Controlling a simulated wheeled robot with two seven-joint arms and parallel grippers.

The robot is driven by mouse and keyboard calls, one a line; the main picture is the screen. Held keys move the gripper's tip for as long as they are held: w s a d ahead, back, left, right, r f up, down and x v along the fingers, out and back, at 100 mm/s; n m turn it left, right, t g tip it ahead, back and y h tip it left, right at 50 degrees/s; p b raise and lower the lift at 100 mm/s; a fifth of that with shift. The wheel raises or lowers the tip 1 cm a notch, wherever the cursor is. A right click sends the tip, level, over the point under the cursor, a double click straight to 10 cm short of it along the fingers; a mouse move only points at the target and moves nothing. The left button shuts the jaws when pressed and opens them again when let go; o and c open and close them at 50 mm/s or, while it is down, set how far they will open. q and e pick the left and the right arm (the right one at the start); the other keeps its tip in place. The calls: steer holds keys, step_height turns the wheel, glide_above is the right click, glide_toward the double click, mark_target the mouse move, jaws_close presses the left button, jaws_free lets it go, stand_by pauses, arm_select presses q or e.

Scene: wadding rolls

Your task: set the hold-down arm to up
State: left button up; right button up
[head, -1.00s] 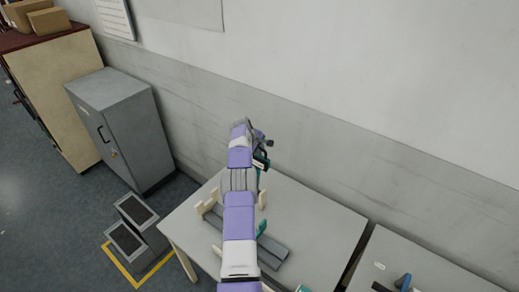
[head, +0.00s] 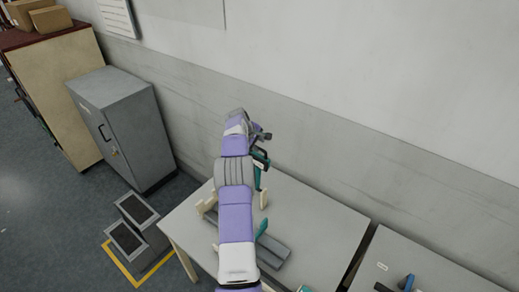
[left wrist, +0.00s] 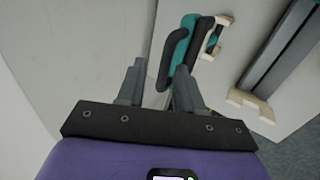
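A teal and dark lever, which looks like the hold-down arm (head: 261,158), stands up beside my left arm over the table in the head view. In the left wrist view its dark, rounded grip (left wrist: 173,48) is close to my right-hand finger, its lower end showing between the two fingers. My left gripper (left wrist: 160,66) is open, with its fingers apart; I cannot tell whether either touches the grip. In the head view the left gripper (head: 262,134) is small and partly hidden by its wrist. My right gripper is not in view.
The grey table (head: 320,222) carries a long grey bar (head: 272,250) with cream supports (head: 209,203), partly hidden by my arm. A wall stands behind. A second table (head: 400,262) is at right, a grey cabinet (head: 135,135) at left.

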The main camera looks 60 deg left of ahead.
mark_target(253, 151)
arm_select(q)
steer(key=shift+v, duration=1.25)
steer(key=shift+c, duration=0.8)
steer(key=shift+s+d+f+n+b, duration=0.1)
steer(key=shift+n+b, duration=0.2)
steer(key=shift+c, duration=1.1)
steer(key=s+f+n+b, duration=0.1)
steer(key=n, duration=0.1)
steer(key=s+d+f+n+t+h+b, duration=0.1)
steer(key=n, duration=0.2)
steer(key=s+d+f+n+t+b, duration=0.1)
steer(key=n, duration=0.2)
steer(key=shift+s+d+h, duration=0.2)
steer(key=shift+s+h, duration=0.05)
steer(key=shift+h, duration=0.05)
jaws_close()
steer(key=s+d+n+t+y+b, duration=0.1)
steer(key=s+n+t+y+b, duration=0.3)
steer(key=n, duration=1)
steer(key=s+d+n+t+y+b, duration=0.15)
steer(key=s+n+b, duration=0.35)
steer(key=n, duration=0.8)
steer(key=shift+t, duration=0.45)
steer(key=p+x, duration=0.1)
steer(key=x, duration=1.2)
steer(key=shift+a+r+p, duration=0.1)
steer(key=shift+r+p, duration=0.05)
steer(key=shift+p, duration=0.15)
